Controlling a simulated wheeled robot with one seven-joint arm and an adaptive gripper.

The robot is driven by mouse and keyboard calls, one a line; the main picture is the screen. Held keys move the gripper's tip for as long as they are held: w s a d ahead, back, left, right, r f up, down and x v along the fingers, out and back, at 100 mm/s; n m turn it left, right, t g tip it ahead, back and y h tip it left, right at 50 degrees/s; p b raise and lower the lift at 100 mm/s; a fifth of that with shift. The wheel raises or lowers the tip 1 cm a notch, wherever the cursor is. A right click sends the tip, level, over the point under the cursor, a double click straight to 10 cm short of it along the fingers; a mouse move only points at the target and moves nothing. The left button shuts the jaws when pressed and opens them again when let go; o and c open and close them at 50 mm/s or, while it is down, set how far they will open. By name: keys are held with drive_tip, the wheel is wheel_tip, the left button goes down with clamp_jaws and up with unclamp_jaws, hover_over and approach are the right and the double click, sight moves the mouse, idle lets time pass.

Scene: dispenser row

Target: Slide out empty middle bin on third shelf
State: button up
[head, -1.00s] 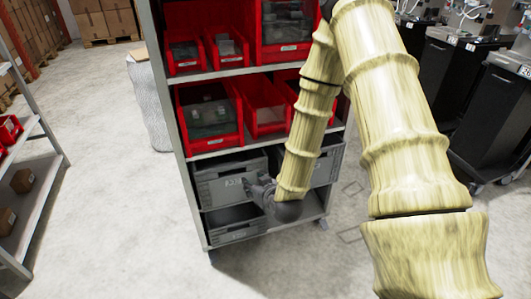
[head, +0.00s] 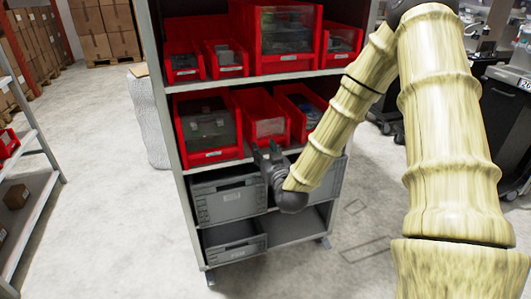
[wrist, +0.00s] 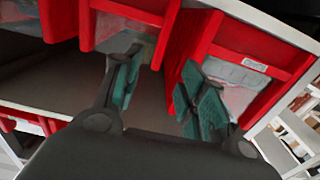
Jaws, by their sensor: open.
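The middle red bin (head: 266,122) stands between two red bins on the shelf above the grey crates. Its clear front shows a pale pinkish inside with nothing visible in it. My gripper (head: 266,152) is open and empty, with its fingers up at the lower front of this bin. In the wrist view, which looks turned upside down, my gripper (wrist: 165,85) has its teal-padded fingers apart. Two neighbouring red walls show between and beyond them. The left one of the two bins there seems to be the middle bin (wrist: 130,10). I cannot tell whether a finger touches it.
A larger red bin (head: 208,125) with dark contents is on its left, and another red bin (head: 300,108) is on its right. Grey crates (head: 228,200) sit below. More red bins (head: 290,38) fill the shelf above. Open floor (head: 110,215) lies to the left.

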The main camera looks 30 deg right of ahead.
sight(255, 134)
drive_tip(key=x, duration=1)
drive_tip(key=shift+w+a, duration=0.1)
clamp_jaws()
